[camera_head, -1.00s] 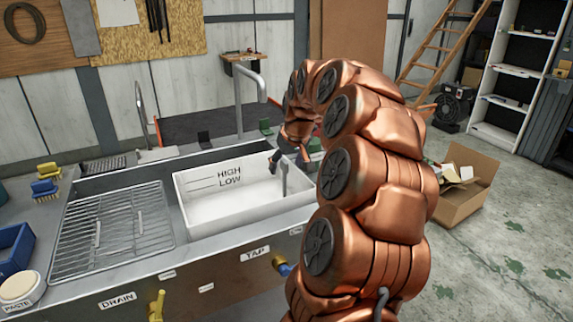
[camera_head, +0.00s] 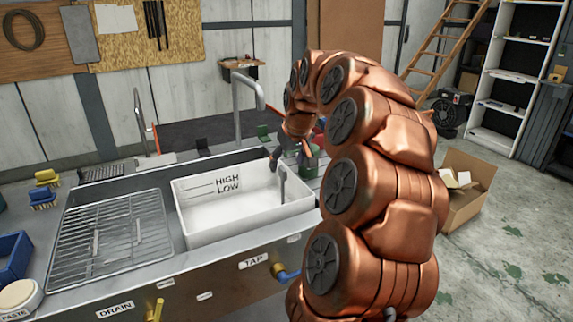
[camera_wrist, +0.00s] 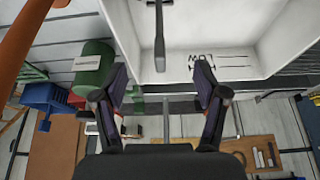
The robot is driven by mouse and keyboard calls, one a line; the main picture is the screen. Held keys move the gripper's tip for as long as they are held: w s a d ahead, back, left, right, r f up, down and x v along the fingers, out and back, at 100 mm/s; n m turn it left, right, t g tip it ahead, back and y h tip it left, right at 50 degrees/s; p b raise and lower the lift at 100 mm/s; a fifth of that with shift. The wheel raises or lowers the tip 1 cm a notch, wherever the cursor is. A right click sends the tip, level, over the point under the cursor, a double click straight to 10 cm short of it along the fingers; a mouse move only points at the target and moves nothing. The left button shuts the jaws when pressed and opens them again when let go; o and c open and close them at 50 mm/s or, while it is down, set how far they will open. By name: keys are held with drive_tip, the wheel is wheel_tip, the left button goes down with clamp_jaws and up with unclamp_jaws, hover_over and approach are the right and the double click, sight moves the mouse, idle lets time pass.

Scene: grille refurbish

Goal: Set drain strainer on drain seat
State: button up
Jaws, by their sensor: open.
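My gripper (camera_wrist: 163,88) is open in the wrist view, with nothing between its fingers. In the head view my gripper (camera_head: 290,155) is near the back right corner of the white tub (camera_head: 205,228), which is marked HIGH and LOW. A thin grey upright piece (camera_head: 282,185) stands at the tub's right end; a grey rod with a wider end (camera_wrist: 160,50) shows over the tub in the wrist view. I cannot tell whether either is the drain strainer. I cannot make out the drain seat.
A tall grey faucet (camera_head: 237,110) rises behind the tub. A wire rack (camera_head: 105,240) lies to its left. A cardboard box (camera_head: 468,190) stands on the floor at right.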

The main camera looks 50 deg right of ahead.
drive_tip(key=v, duration=0.2)
drive_tip(key=shift+s+r, duration=0.15)
drive_tip(key=shift+r, duration=0.1)
idle(0.5)
